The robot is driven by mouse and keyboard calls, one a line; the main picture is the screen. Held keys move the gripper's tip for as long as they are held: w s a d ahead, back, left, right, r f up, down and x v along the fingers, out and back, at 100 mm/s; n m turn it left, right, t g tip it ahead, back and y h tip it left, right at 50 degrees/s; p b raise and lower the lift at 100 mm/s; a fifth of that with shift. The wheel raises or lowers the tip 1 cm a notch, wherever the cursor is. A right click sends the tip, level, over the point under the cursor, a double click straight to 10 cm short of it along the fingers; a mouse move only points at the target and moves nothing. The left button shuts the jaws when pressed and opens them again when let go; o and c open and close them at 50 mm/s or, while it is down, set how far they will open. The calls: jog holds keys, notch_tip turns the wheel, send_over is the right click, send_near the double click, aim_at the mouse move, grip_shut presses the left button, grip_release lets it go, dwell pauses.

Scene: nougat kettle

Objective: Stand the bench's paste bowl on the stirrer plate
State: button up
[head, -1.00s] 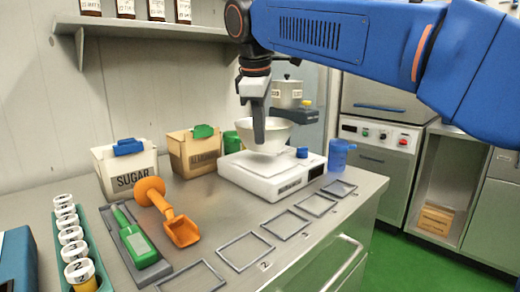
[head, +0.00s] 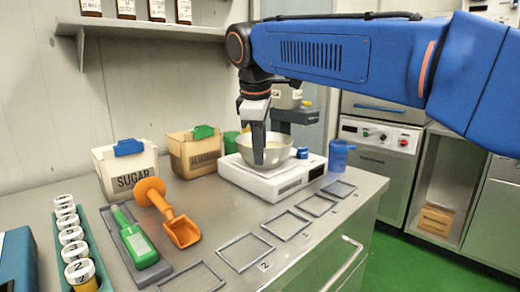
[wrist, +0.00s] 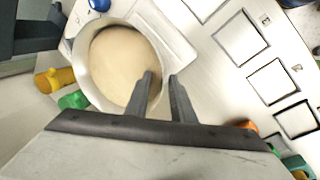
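The paste bowl (head: 283,150) is a round grey bowl. It sits level on the white stirrer plate (head: 243,178) on the bench. In the wrist view the bowl (wrist: 83,72) holds pale beige paste, and the plate (wrist: 168,22) shows beside and under it. My gripper (head: 259,160) points down at the bowl's near side. In the wrist view my gripper's fingers (wrist: 161,77) straddle the rim, one inside and one outside. They stand apart, with a gap visible between them. The bowl's underside is hidden.
Sugar (head: 128,170) and almond (head: 194,155) bins stand behind left. A blue cup (head: 338,155) stands right of the plate. An orange scoop (head: 180,228), a green-handled tool (head: 136,240) and a jar rack (head: 97,262) lie at front left. Empty square frames (head: 247,252) line the front edge.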

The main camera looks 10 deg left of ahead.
jog(key=v, duration=1.2)
jog(key=shift+r, duration=0.1)
jog(key=s+d+f+m, duration=0.35)
jog(key=d+f, duration=0.35)
jog(key=d, duration=0.4)
jog(key=s+d+f+m, duration=0.2)
jog(key=d+f+m, duration=0.2)
jog(key=d+f, duration=0.5)
jog(key=s+d+f+m, duration=0.3)
jog(key=s+d+f, duration=0.2)
jog(key=f, duration=0.2)
jog(key=s+d+f+m+t, duration=0.1)
jog(key=s+d+f+m, duration=0.2)
jog(key=s+d+f, duration=0.2)
jog(key=s+d+f+m, duration=0.3)
jog(key=s+d+f, duration=0.2)
jog(key=f, duration=0.6)
jog(key=shift+s+d+m, duration=0.3)
jog(key=shift+d+m, duration=0.05)
jog(key=shift+d, duration=0.05)
